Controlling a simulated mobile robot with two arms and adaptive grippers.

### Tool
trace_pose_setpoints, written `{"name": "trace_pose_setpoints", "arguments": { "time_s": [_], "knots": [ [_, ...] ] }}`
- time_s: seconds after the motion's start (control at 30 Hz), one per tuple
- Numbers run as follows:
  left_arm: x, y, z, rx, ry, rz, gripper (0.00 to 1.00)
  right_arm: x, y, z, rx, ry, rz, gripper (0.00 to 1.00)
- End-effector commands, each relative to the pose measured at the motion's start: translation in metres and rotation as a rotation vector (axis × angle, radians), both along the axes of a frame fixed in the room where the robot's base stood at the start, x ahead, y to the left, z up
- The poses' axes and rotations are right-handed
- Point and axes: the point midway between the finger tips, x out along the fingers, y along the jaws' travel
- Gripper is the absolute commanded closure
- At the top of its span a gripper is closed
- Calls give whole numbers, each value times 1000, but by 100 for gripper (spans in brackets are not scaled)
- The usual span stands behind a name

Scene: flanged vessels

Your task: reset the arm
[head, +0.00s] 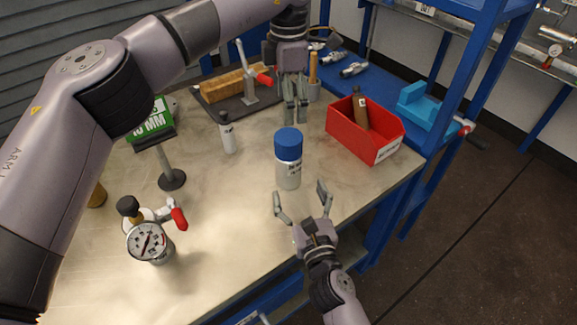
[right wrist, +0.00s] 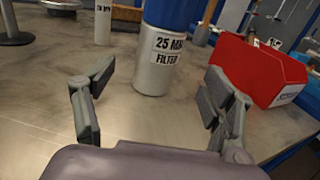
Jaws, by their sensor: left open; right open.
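My left gripper (head: 291,112) hangs pointing down over the back of the table, above and behind the blue-capped canister (head: 289,172). Its fingers look close to each other and hold nothing. My right gripper (head: 301,195) is open and empty at the table's front, with its fingers spread toward the canister. In the right wrist view the open fingers (right wrist: 160,100) show with the canister (right wrist: 157,65) beyond them, labelled "25 MM FILTER". The canister stands upright and apart from the right fingers.
A red bin (head: 352,143) holding a brown bottle (head: 360,108) stands right of the canister. A white bottle (head: 227,133), a pressure gauge (head: 149,241) with a red-handled valve, and a green sign on a stand (head: 171,178) are to the left. The table's front middle (head: 225,225) is clear.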

Motion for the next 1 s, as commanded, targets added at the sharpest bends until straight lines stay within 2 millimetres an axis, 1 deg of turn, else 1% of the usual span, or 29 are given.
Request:
{"name": "trace_pose_setpoints", "arguments": {
  "time_s": [0.07, 0.2, 0.67, 0.77, 1.0],
  "knots": [
    [0, 0, 0, 0, 0, 0, 24, -8, -2, 0, 1, 1, 0, 23],
    [0, 0, 0, 0, 0, 0, 24, -12, -3, 1, 0, -1, 0, 23],
    [0, 0, 0, 0, 0, 0, 24, -12, -3, 1, -1, -1, 0, 23],
    [0, 0, 9, 0, 0, 0, 24, -12, -3, 10, 0, -1, 0, 23],
    [0, 0, 54, 0, 0, 0, 24, -12, -3, 55, 0, -1, 0, 23]
  ]
}}
